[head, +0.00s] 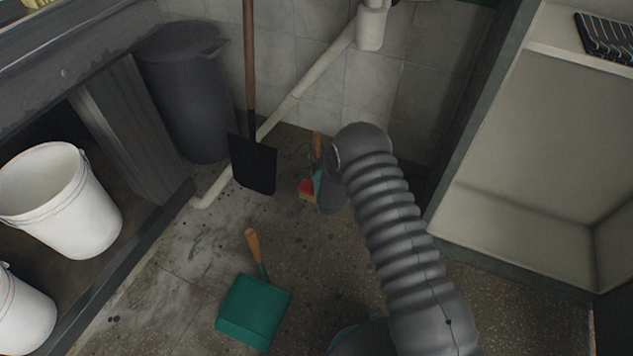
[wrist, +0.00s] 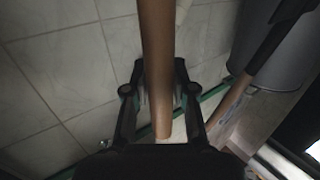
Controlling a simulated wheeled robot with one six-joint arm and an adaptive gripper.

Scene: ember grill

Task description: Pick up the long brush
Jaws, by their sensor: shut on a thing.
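The brush with a wooden handle (head: 317,143) and a red and pale head (head: 306,188) shows in the head view, just left of my arm's end. My gripper is mostly hidden there behind my grey ribbed arm. In the wrist view my gripper (wrist: 161,88) is shut on a brown wooden handle (wrist: 157,45), which runs from the top edge down between the fingers. Its lower end shows close to the palm. The brush head does not show clearly in the wrist view.
A black shovel (head: 254,164) leans at the tiled wall beside a grey bin (head: 187,95). A green dustpan (head: 253,312) lies on the floor in front. A white bucket (head: 65,205) stands at left. A pale cabinet (head: 520,150) is close on the right.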

